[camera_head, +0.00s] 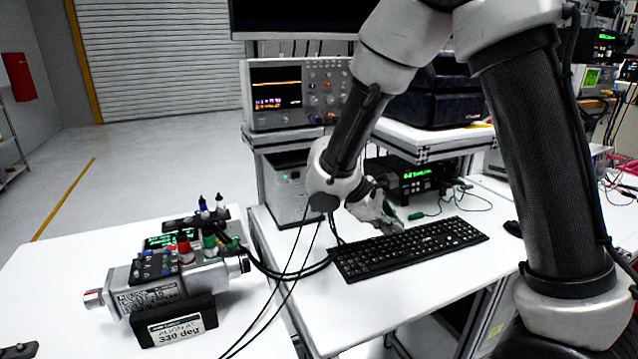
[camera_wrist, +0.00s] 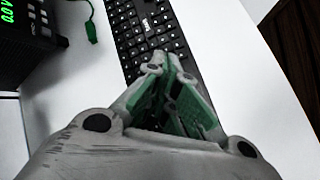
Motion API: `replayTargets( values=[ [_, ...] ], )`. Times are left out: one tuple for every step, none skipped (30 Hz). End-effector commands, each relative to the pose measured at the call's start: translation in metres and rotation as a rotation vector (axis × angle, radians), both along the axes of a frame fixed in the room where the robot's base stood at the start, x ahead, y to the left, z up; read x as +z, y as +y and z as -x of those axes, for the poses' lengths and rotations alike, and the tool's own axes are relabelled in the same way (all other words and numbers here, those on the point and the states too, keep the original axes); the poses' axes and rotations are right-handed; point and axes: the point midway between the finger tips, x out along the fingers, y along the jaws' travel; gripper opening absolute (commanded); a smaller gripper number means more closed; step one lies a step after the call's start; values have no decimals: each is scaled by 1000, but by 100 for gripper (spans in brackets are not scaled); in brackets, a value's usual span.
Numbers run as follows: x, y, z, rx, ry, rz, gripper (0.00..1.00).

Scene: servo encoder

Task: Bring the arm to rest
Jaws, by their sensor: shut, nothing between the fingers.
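My gripper (camera_head: 388,222) is at the end of my bent arm, low over the back edge of the black keyboard (camera_head: 420,246) on the white table. In the wrist view my gripper (camera_wrist: 168,62) has green finger pads drawn together at the tips, with nothing between them. The keyboard also shows beyond the fingertips in the wrist view (camera_wrist: 150,30). I cannot tell whether the fingertips touch it.
A servo encoder unit (camera_head: 165,285) with an "ALIGN AT 330 deg" label stands on the left table, with black cables running right. An oscilloscope (camera_head: 295,95) stands behind. A black instrument (camera_head: 410,175) and a green clip (camera_wrist: 91,30) lie near my gripper.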

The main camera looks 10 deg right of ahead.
Motion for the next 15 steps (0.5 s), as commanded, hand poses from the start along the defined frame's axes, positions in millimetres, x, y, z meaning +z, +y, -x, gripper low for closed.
replayTargets(
  values=[
    [9, -7, 16, -60, 3, -44, 0],
    [13, -13, 27, -102, 7, -73, 0],
    [20, -20, 38, -155, 3, -112, 0],
    [24, -25, 47, -194, 2, -142, 0],
    [29, -31, 55, -232, -2, -171, 0],
    [36, -37, 65, -283, -11, -214, 0],
    [42, -42, 74, -322, -19, -247, 0],
    [47, -46, 82, -361, -28, -281, 0],
    [55, -52, 92, -413, -45, -329, 0],
    [60, -56, 101, -452, -59, -366, 0],
    [65, -60, 109, -490, -73, -403, 0],
    [73, -65, 119, -539, -94, -453, 0],
    [78, -68, 126, -574, -112, -489, 0],
    [83, -71, 134, -608, -131, -527, 0],
    [90, -75, 142, -651, -158, -574, 0]
  ],
)
